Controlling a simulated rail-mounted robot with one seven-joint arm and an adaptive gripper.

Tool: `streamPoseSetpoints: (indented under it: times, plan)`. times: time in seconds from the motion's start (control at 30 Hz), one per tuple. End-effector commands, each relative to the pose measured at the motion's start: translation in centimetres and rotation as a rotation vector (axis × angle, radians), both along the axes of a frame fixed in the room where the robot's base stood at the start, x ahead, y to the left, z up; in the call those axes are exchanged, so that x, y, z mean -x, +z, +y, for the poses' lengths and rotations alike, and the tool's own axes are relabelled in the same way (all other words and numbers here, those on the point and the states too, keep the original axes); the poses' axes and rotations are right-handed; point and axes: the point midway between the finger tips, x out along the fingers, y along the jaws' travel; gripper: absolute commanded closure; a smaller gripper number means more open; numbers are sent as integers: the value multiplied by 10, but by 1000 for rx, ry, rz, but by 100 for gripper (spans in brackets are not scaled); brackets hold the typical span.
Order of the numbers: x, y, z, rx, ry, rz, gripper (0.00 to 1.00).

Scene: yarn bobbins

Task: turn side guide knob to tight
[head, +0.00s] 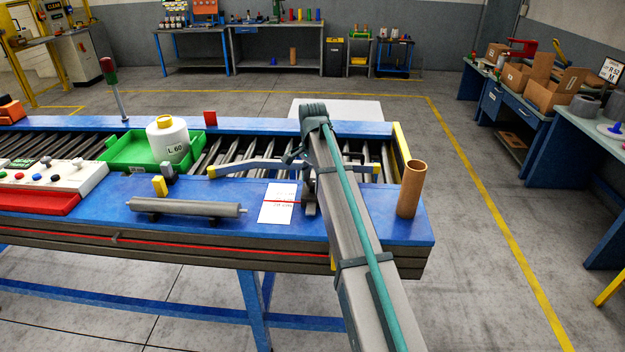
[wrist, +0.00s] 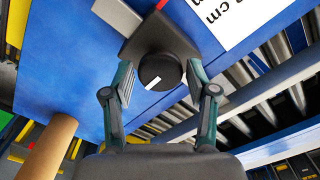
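The black round knob (wrist: 160,70) with a white mark on its face sits on a dark grey block in the wrist view. The white mark points towards the lower left. My gripper (wrist: 160,78) is open, with one finger on each side of the knob. A gap shows at the left finger; the right finger is close to the knob, and I cannot tell whether it touches. In the head view the side guide (head: 262,164) is a grey bar with a yellow end over the rollers. My arm hides the knob there.
A white printed sheet (head: 278,203) with a red line lies left of my arm. A brown cardboard tube (head: 411,189) stands at the table's right end. A grey roller (head: 187,207) lies on the blue surface. A green tray (head: 128,150) holds a white bobbin (head: 169,140).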

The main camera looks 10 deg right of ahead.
Motion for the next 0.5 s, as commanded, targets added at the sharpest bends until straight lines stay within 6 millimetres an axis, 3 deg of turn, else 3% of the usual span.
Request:
streamPoseSetpoints:
  times: [0.03, 0.23, 0.5]
  plan:
    - [0, 0, 0, 0, 0, 0, 56]
    - [0, 0, 0, 0, 0, 0, 88]
    - [0, 0, 0, 0, 27, 1, 88]
